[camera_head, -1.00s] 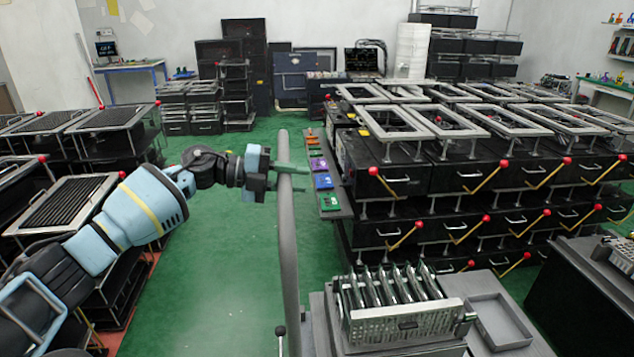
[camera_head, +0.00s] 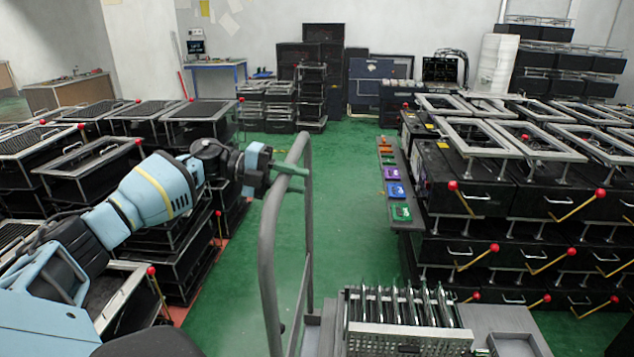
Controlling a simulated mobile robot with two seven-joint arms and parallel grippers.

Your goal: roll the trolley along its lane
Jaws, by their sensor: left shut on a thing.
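The trolley has a grey tubular handle (camera_head: 268,240) that rises in the middle of the head view. Its flat grey bed (camera_head: 500,325) shows at the bottom right and carries a perforated metal rack (camera_head: 408,337) with several upright plates. My left gripper (camera_head: 290,170) is shut on the trolley handle near its top bend. The green lane floor (camera_head: 345,185) runs ahead between two rows of stacked units. The trolley's wheels are hidden below the frame. My right gripper is not in view.
Black units with red-knobbed yellow levers (camera_head: 575,205) line the right side. A ledge with coloured bins (camera_head: 400,212) borders the lane there. Black framed stacks (camera_head: 180,245) stand close on the left. Dark cabinets (camera_head: 375,85) close the far end. The floor between is clear.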

